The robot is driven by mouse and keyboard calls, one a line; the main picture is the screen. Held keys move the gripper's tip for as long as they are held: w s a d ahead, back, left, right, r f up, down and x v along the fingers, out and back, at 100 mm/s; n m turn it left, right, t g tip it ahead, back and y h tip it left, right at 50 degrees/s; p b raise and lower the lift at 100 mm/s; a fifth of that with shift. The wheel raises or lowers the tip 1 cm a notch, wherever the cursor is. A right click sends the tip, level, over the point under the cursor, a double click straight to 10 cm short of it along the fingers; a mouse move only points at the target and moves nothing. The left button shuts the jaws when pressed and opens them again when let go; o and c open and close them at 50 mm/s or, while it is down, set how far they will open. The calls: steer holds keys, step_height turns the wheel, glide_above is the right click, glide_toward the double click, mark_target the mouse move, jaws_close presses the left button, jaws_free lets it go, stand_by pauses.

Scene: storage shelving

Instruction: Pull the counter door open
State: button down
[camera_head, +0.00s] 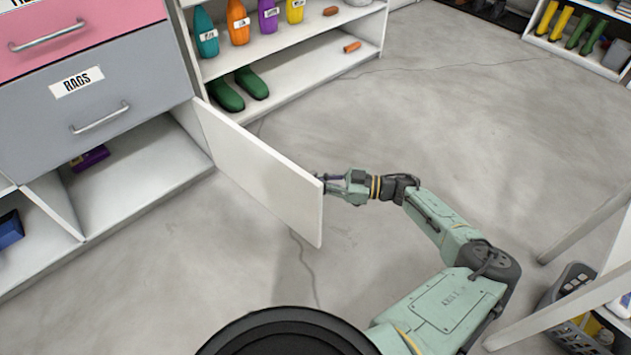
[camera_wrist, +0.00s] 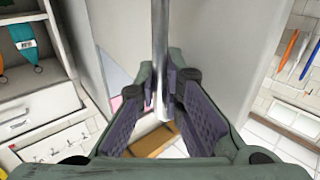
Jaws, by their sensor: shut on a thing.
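The white counter door (camera_head: 260,175) stands swung out from the lower cabinet, hinged at its left side, with the open compartment (camera_head: 135,180) showing behind it. My gripper (camera_head: 321,180) is at the free right end of the door, on its far side. In the wrist view the door (camera_wrist: 115,40) is a pale panel, and a metal bar handle (camera_wrist: 160,45) runs down between the fingers of my gripper (camera_wrist: 164,90). The fingers are shut on the handle. In the head view the door edge hides the handle and fingertips.
A grey drawer labelled RAGS (camera_head: 95,95) is above the compartment. A white shelf (camera_head: 300,75) with bottles and green boots stands behind the door. A dark basket (camera_head: 572,290) is at the right. The grey floor (camera_head: 440,110) around the door is clear.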

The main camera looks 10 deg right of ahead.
steer(key=shift+w+a, duration=0.1)
steer(key=shift+a, duration=0.15)
steer(key=c, duration=1.7)
jaws_free()
steer(key=shift+d, duration=0.15)
steer(key=shift+v, duration=6.05)
steer(key=shift+r, duration=0.15)
